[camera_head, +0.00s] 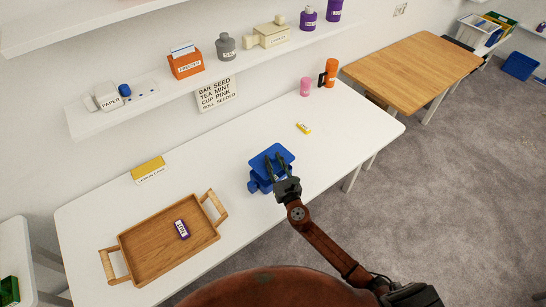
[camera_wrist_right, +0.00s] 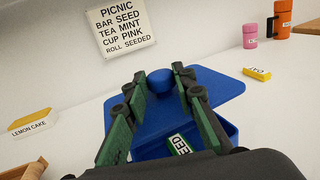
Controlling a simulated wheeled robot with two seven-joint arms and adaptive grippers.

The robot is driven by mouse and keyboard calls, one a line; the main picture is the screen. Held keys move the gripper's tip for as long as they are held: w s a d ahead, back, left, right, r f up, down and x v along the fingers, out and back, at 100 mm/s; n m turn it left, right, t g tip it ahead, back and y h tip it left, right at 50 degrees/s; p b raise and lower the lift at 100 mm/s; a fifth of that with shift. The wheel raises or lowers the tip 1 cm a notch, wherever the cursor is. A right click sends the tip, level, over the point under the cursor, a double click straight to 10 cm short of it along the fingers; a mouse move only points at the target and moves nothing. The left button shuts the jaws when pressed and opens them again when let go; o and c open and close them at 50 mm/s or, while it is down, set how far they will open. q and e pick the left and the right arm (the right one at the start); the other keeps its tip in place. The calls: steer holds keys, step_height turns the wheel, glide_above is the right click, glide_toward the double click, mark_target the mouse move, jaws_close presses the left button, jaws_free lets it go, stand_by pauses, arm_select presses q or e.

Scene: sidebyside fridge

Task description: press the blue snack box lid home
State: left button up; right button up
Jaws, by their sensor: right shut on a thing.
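The blue snack box lid (camera_head: 268,158) is a flat panel with a round knob (camera_wrist_right: 184,73). My right gripper (camera_head: 275,161) is shut on the lid's knob, its green fingers (camera_wrist_right: 174,82) on either side of it. The lid is over the far part of the blue snack box (camera_head: 259,184), offset and not flush with it. In the right wrist view the near part of the box (camera_wrist_right: 222,135) is open, and a green and white seed bar (camera_wrist_right: 180,145) shows inside. The gripper hides part of the box. My left gripper is not in view.
A wooden tray (camera_head: 137,239) holds a purple bar (camera_head: 182,229). A lemon cake box (camera_head: 148,169), small yellow bar (camera_head: 304,128), pink cup (camera_head: 306,86) and orange flask (camera_head: 330,73) stand around the white table (camera_head: 237,145). A shelf (camera_head: 205,80) hangs above its back edge.

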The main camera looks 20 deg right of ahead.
steer(key=shift+w, duration=0.65)
steer(key=shift+s, duration=0.1)
step_height(320, 180, down, 6)
steer(key=b, duration=0.5)
steer(key=shift+r, duration=0.15)
steer(key=shift+f, duration=1.15)
stand_by(1.5)
steer(key=o, duration=1)
steer(key=shift+o, duration=0.2)
steer(key=shift+s, duration=0.15)
